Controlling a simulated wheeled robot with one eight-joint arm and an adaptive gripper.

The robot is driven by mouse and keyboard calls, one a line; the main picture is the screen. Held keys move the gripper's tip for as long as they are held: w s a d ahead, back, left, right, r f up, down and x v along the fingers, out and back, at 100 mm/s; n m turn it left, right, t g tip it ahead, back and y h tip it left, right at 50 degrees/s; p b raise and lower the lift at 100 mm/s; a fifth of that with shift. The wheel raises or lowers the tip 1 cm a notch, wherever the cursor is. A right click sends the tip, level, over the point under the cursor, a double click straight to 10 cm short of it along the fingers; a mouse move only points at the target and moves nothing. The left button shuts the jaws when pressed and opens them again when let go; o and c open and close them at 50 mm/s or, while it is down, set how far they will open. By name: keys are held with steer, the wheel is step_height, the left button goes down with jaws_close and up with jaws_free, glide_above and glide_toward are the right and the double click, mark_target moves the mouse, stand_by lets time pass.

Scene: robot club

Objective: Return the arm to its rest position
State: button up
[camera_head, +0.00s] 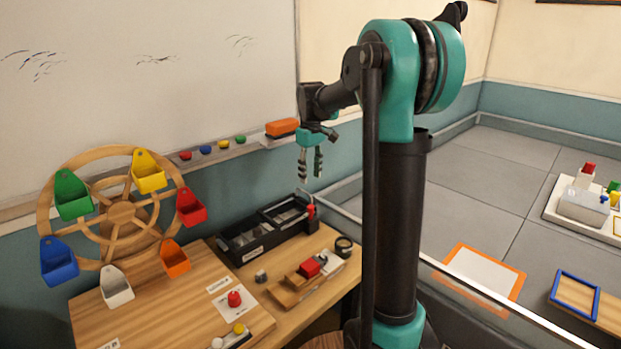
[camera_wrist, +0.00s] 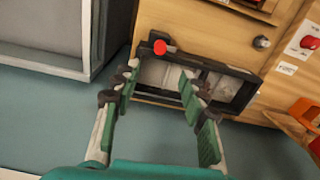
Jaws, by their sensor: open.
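My gripper (camera_head: 311,163) hangs from my bent arm in the head view, its fingers pointing down above the back right part of the wooden table. Its fingers are apart with nothing between them. In the wrist view my gripper (camera_wrist: 158,88) also shows open, with green-padded fingers spread in front of a black tray (camera_wrist: 225,110). The fingertips look apart from the tray, though the exact height above it is hard to tell. My arm's column hides part of the table's right side.
A wooden wheel (camera_head: 120,215) with several coloured buckets stands left on the table (camera_head: 190,290). An orange eraser (camera_head: 282,127) rests on the whiteboard ledge behind my gripper.

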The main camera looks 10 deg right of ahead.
steer(key=s+d+f+m+t, duration=0.1)
steer(key=s+f+m, duration=0.1)
steer(key=s+f, duration=0.3)
steer(key=s+d+f+m+t, duration=0.1)
steer(key=s+f, duration=0.5)
steer(key=s, duration=0.7)
steer(key=s+d+f+m+t, duration=0.2)
steer(key=s+f+m, duration=0.2)
steer(key=s, duration=0.6)
step_height(320, 180, down, 2)
steer(key=shift+d+f, duration=0.1)
steer(key=shift+d, duration=0.05)
steer(key=shift+c, duration=0.5)
